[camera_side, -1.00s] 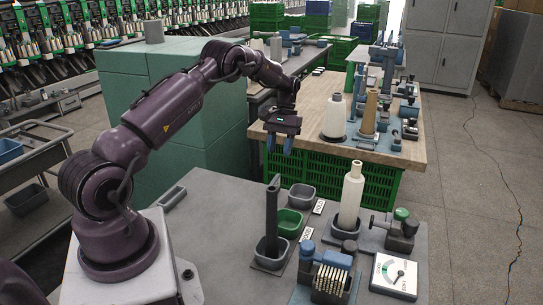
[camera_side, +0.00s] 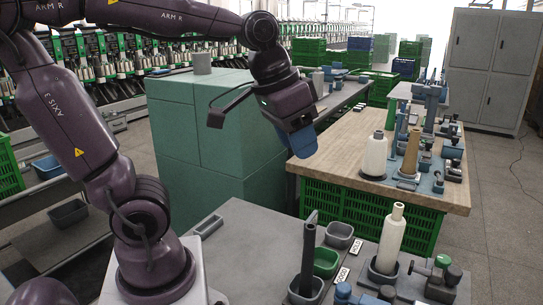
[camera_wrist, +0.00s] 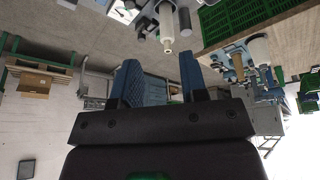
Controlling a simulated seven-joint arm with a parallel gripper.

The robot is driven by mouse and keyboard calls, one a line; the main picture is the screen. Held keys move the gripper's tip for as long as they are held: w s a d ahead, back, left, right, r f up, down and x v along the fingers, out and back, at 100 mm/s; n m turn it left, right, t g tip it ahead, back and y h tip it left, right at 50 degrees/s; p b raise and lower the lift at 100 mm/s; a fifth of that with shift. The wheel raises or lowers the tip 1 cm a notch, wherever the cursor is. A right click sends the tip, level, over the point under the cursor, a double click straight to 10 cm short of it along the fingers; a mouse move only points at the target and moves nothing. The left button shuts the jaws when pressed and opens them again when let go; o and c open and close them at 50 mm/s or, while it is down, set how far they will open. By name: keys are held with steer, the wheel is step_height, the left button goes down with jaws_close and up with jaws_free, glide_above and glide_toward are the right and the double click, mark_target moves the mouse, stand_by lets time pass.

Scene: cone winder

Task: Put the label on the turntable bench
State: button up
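Two small white cards with dark print lie on the grey bench (camera_side: 235,245) in the side view, a nearer card (camera_side: 343,275) and a farther card (camera_side: 356,246), beside small bins. I cannot tell whether either is the task's label, nor which bench is the turntable bench. My gripper (camera_side: 302,145) is in the air above the gap between the green cabinet and the wooden-topped bench, apart from both. In the wrist view, my gripper (camera_wrist: 159,66) has its two blue fingers spread with nothing held between them. A pale cone (camera_wrist: 168,38) shows beyond the fingertips.
The grey bench holds a dark upright post (camera_side: 308,258), a green bin (camera_side: 326,262), a grey bin (camera_side: 339,235) and a tall pale cone (camera_side: 391,240). The wooden-topped bench (camera_side: 345,137) carries cones and fixtures over green crates (camera_side: 370,210). A green cabinet (camera_side: 215,135) stands left.

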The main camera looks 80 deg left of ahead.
steer(key=shift+m+t, duration=0.7)
steer(key=s, duration=0.1)
steer(key=s+d+f, duration=0.1)
steer(key=s, duration=0.1)
steer(key=s+d, duration=0.1)
steer(key=shift+s+f, duration=0.35)
steer(key=shift+f, duration=0.05)
